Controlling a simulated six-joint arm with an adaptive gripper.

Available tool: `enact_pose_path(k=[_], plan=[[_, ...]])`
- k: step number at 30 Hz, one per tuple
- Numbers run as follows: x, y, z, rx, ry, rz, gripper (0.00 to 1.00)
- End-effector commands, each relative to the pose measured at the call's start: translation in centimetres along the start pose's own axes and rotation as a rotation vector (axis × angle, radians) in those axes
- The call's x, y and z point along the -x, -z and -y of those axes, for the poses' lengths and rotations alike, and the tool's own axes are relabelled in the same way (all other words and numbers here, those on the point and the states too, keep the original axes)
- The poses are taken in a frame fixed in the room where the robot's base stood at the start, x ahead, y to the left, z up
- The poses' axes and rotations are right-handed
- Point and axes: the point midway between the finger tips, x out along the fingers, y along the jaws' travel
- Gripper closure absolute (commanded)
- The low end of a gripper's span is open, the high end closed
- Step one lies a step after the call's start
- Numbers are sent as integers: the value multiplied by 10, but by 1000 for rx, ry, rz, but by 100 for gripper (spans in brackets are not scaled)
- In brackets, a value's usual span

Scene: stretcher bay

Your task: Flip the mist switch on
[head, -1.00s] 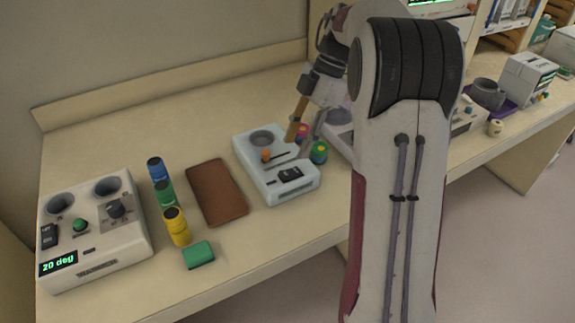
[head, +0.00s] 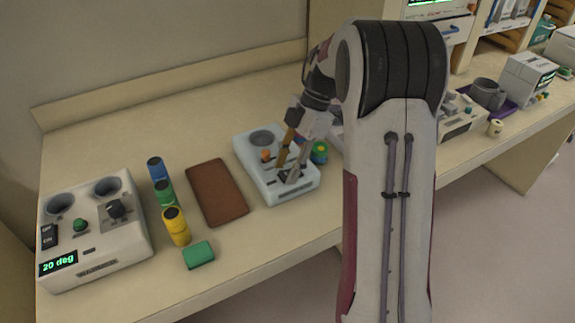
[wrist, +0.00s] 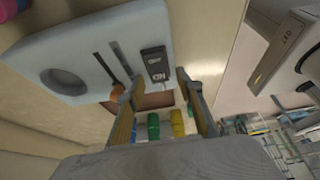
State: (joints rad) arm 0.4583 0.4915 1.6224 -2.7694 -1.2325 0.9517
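A pale blue box (head: 275,192) stands on the counter, with a round recess, an orange slider knob (head: 266,155) and a dark rocker switch (wrist: 155,64) marked OFF and ON. No mist label is legible, and I cannot tell which half of the rocker is pressed. My gripper (head: 285,170) is over the front part of this box and partly hides the switch in the head view. In the wrist view my gripper (wrist: 153,86) is open and empty, its two fingers apart on either side of the rocker's ON end. Contact cannot be told.
A white console (head: 125,255) reading "20 deg" stands at the left with its own rocker switch (head: 48,237). Blue, green and yellow cylinders, a green block (head: 198,254) and a brown pad (head: 217,191) lie between. A green-yellow round item (head: 319,152) is close right of the box.

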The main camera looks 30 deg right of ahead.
Motion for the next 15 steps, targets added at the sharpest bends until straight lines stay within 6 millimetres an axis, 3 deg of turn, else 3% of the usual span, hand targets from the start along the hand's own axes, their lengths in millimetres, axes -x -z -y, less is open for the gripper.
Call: enact_pose_path(k=[8,12,13,15], plan=[[-1,0,0,0,0,0,64],[-1,0,0,0,-1,0,95],[-1,0,0,0,-1,0,100],[-1,0,0,0,-1,0,100]])
